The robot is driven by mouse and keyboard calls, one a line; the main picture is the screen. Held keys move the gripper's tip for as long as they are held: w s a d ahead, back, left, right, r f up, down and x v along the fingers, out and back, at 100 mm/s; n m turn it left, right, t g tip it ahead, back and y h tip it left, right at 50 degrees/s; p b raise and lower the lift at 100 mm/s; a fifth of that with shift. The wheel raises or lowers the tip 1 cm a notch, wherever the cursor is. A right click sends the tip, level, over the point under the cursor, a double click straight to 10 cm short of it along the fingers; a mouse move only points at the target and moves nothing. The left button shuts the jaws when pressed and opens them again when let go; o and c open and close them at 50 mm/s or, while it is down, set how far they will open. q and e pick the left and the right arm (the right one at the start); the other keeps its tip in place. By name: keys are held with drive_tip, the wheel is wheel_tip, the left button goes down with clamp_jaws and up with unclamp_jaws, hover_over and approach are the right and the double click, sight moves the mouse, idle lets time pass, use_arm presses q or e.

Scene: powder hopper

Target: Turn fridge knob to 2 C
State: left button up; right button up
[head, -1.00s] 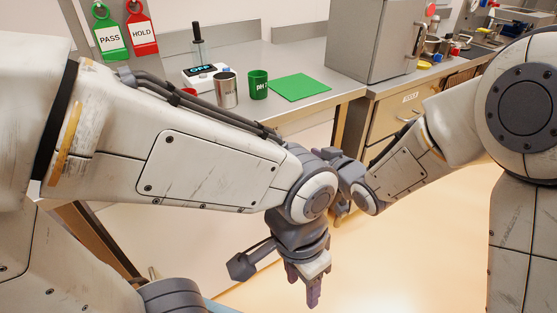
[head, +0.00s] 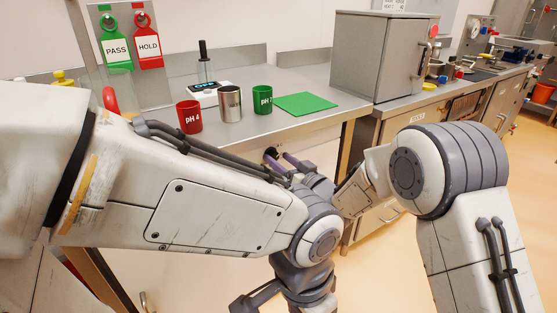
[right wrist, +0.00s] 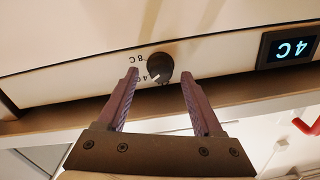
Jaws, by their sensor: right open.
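The fridge knob (right wrist: 160,69) is a round dark dial with a white mark, on a white panel (right wrist: 70,62) in the right wrist view. My right gripper (right wrist: 159,79) is open, with one purple finger on each side of the knob; contact cannot be told. In the head view my right gripper (head: 282,158) is at the white front under the counter. My left gripper is out of view.
On the steel counter (head: 330,108) stand a red pH 4 cup (head: 189,117), a metal beaker (head: 230,103), a green cup (head: 262,98), a green mat (head: 306,103) and a meter (head: 207,88). A steel cabinet (head: 375,58) stands at the right. The floor is clear at lower right.

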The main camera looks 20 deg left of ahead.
drive_tip(key=shift+w+a, duration=0.25)
drive_tip(key=shift+a, duration=0.2)
drive_tip(key=shift+c, duration=0.3)
clamp_jaws()
drive_tip(key=n+b, duration=0.4)
drive_tip(key=n, duration=0.2)
drive_tip(key=shift+f, duration=0.1)
drive_tip(key=n+b, duration=0.3)
drive_tip(key=shift+s, duration=0.1)
drive_tip(key=shift+n+h+b, duration=0.3)
drive_tip(key=shift+n+b, duration=0.65)
drive_tip(key=shift+n, duration=0.45)
